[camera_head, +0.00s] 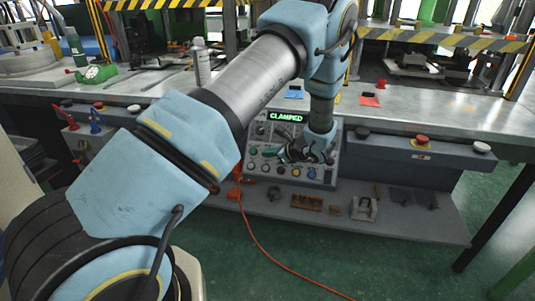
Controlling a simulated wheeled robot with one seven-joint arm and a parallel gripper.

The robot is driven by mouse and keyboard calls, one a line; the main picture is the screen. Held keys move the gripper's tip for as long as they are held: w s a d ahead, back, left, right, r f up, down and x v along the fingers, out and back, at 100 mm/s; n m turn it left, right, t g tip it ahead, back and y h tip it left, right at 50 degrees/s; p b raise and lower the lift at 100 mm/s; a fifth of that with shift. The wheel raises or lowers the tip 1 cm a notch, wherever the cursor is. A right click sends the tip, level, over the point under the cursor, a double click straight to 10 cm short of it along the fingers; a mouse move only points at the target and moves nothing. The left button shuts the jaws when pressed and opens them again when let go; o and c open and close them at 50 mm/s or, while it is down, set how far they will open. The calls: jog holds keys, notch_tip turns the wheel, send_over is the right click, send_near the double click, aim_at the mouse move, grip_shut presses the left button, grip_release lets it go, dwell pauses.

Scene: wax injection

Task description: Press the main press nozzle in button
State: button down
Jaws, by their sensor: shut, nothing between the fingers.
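The control panel (258,158) hangs at the front of the workbench, right of the picture's middle, with a green lit display (286,117) that reads CLAMPED. Which one is the main press nozzle in button cannot be read at this size. My gripper (290,157) is in front of the middle of the panel, just above the lower row of buttons, and hides part of the face. It is shut and empty. Whether it touches the panel cannot be told.
A red emergency button (422,140) sits on the bench front, right of the panel. A lower shelf (400,224) holds small metal and wooden parts. An orange cable (256,232) runs down to the green floor. A spray can (201,62) stands on the bench.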

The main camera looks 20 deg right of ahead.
jog(key=shift+f, duration=0.1)
jog(key=shift+w+d+f+b, duration=0.15)
jog(key=shift+w+f+b, duration=0.05)
jog(key=shift+w+b, duration=0.15)
jog(key=shift+w+d+f+b, duration=0.15)
jog(key=shift+w+f+b, duration=0.1)
jog(key=shift+f+b, duration=0.1)
dwell(0.6)
jog(key=shift+s+r, duration=0.15)
jog(key=shift+r, duration=0.05)
jog(key=shift+s+a+r, duration=0.3)
jog(key=shift+s+r, duration=0.15)
jog(key=shift+p, duration=0.3)
jog(key=s+a+r, duration=0.1)
jog(key=s+a+r+p, duration=0.1)
jog(key=s+r, duration=0.1)
jog(key=shift+s+r+p, duration=0.1)
jog(key=shift+s+p, duration=0.05)
jog(key=shift+p, duration=0.15)
dwell(0.6)
